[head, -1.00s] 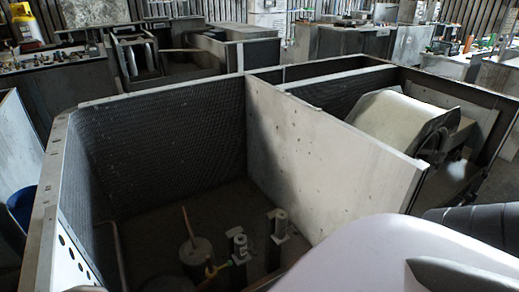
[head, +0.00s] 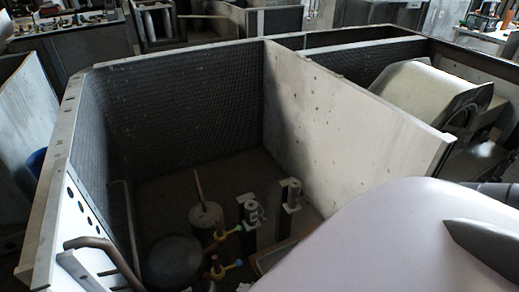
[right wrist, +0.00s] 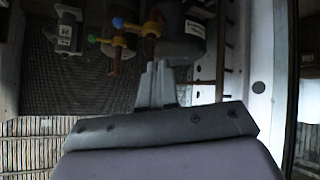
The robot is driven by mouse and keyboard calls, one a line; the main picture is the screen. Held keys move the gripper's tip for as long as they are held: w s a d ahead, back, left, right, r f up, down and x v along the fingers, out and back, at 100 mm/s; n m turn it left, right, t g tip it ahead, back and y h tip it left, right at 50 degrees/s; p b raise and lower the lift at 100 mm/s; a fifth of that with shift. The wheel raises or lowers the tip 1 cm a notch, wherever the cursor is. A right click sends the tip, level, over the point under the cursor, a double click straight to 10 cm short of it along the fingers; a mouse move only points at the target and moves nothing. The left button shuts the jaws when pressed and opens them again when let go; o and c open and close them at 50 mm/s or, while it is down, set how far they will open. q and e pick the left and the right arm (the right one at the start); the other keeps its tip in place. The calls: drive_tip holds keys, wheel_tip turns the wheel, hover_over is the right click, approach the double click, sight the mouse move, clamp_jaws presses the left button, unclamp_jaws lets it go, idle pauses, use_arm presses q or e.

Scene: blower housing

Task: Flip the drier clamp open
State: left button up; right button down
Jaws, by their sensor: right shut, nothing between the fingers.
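Inside the open blower housing (head: 345,110), two grey upright fittings with cylindrical tops stand on dark supports, a left one (head: 249,210) and a right one (head: 290,192). I cannot tell for sure which part is the drier clamp, or whether a clamp is open. One grey fitting with a pale label (right wrist: 67,38) shows at the upper left in the right wrist view. My left gripper is not in view.
A pale partition (head: 340,130) bounds the right side. My arm covers the lower right.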

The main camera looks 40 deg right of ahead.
drive_tip(key=w+d+f+n+h+b, duration=0.2)
drive_tip(key=w+d+f+h+b, duration=0.25)
drive_tip(key=f+b, duration=0.45)
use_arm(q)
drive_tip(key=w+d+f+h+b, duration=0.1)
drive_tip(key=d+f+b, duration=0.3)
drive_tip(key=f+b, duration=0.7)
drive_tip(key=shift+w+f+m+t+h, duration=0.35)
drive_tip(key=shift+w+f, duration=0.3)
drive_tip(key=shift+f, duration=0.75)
use_arm(e)
drive_tip(key=w+d+h, duration=0.4)
drive_tip(key=d+h, duration=0.3)
drive_tip(key=h, duration=0.2)
drive_tip(key=shift+w, duration=0.35)
use_arm(q)
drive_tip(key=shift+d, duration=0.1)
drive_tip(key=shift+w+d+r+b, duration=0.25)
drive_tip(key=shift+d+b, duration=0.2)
drive_tip(key=shift+b, duration=0.35)
use_arm(e)
drive_tip(key=x, duration=1)
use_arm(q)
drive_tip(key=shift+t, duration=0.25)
use_arm(e)
drive_tip(key=shift+w+r, duration=0.1)
drive_tip(key=shift+r, duration=0.05)
